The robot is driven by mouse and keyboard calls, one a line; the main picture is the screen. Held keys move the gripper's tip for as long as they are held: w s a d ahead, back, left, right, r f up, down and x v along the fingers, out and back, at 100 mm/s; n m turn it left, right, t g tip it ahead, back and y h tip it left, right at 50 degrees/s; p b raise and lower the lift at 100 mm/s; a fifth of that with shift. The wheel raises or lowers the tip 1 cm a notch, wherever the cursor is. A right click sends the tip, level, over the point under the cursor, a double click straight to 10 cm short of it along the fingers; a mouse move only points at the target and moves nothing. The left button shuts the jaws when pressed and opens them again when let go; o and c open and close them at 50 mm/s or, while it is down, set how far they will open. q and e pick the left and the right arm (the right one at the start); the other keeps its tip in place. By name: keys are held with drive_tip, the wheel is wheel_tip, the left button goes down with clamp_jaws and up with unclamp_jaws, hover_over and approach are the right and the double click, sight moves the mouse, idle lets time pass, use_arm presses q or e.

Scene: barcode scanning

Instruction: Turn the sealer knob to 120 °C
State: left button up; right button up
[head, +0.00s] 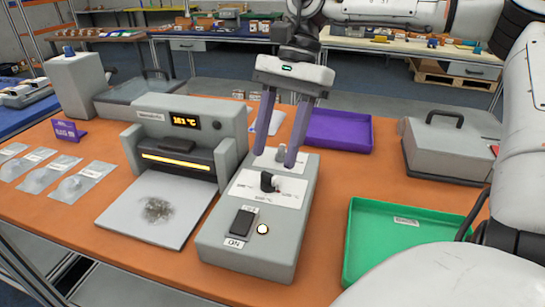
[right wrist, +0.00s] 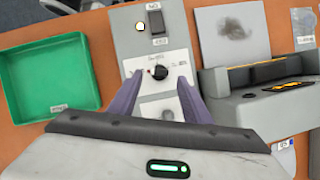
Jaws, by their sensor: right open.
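The sealer knob (head: 268,182) is a small black knob on a white dial plate on top of a grey control box (head: 240,228). In the right wrist view the knob (right wrist: 158,73) has a small red mark at its left side. My right gripper (head: 274,155) is open, its purple fingers pointing down over the box just behind the knob. The fingertips (right wrist: 154,75) show on either side of the knob, apart from it. The grey sealer (head: 190,135) beside the box has a lit display, seemingly 161 °C, and a glowing orange strip. My left gripper is out of view.
A black switch (head: 242,222) and a lit round lamp (head: 263,229) sit on the box front. A green tray (head: 395,232) lies right, a purple tray (head: 338,132) behind. Clear pouches (head: 80,185) lie left. A grey lidded case (head: 447,145) stands at the right.

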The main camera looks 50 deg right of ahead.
sight(269, 173)
drive_tip(key=v, duration=0.6)
drive_tip(key=shift+r, duration=0.25)
drive_tip(key=shift+d+f, duration=0.1)
drive_tip(key=x, duration=1)
drive_tip(key=shift+f, duration=0.1)
